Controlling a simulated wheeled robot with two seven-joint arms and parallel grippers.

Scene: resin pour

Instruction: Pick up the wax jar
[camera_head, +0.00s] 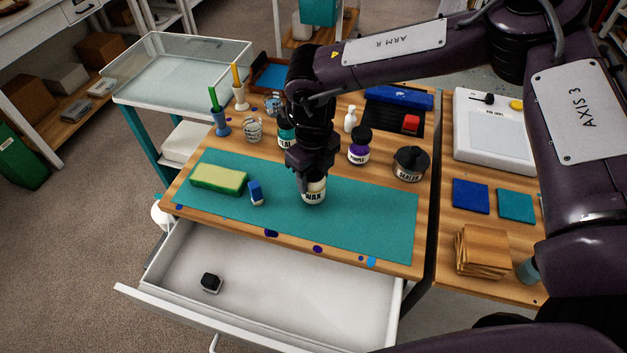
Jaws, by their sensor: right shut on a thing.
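The wax jar (313,195) is a small container with a pale label reading WAX. It stands upright on the teal mat (360,220), near the mat's middle, or very close above it; I cannot tell which. My right gripper (311,176) comes down from above and is shut on the wax jar's top. The gripper hides the jar's upper part and lid. My left gripper is not in view.
Behind stand a teal jar (286,138), a purple jar (359,152) and a sealer pot (409,164). An open drawer (290,285) juts out in front, holding a small black-topped item (211,283).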

